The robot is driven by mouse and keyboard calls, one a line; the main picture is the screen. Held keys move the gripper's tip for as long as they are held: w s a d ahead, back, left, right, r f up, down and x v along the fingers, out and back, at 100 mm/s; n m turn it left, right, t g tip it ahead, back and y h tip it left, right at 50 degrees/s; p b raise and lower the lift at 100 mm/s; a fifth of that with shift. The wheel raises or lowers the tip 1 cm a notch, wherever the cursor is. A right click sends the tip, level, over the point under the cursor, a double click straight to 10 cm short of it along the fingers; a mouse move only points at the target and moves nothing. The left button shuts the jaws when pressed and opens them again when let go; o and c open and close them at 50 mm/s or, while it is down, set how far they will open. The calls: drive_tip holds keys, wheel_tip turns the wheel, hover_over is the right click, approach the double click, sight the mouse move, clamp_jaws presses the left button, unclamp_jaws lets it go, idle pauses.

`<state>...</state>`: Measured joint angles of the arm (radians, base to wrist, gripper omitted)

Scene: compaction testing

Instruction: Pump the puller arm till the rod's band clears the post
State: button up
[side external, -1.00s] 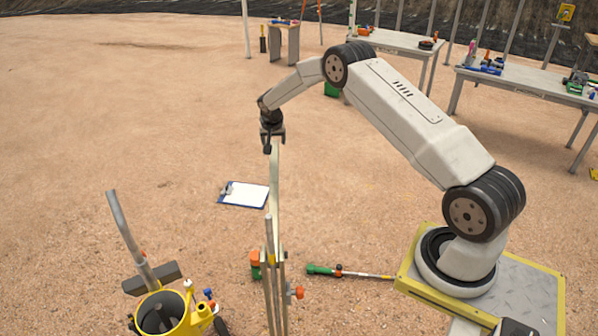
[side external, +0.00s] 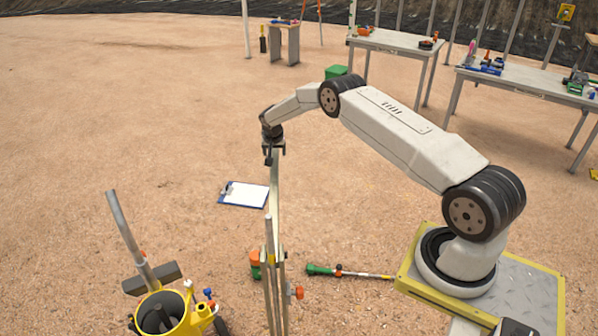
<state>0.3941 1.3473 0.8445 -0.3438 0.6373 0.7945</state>
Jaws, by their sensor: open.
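The puller (side external: 282,300) stands upright at the lower middle of the side external view. Its pale puller arm (side external: 275,205) rises steeply from the frame. A grey metal rod (side external: 268,235) stands in front of the arm, with a small yellowish band (side external: 271,259) near the tops of the slim uprights. I cannot tell exactly how the band sits against the post. My gripper (side external: 273,156) points down at the top end of the puller arm, with its open jaws around or beside that end. Whether they touch it is too small to tell.
A clipboard (side external: 246,194) lies on the ground behind the puller. A green-handled tool (side external: 345,272) lies to its right. A yellow cylinder device (side external: 178,312) with a tilted metal handle stands at lower left. Tables (side external: 400,41) stand far back; the sandy ground between is open.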

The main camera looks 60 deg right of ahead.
drive_tip(key=shift+w+d+f, duration=0.1)
drive_tip(key=shift+d+f, duration=0.05)
drive_tip(key=shift+f, duration=0.35)
clamp_jaws()
idle(1.4)
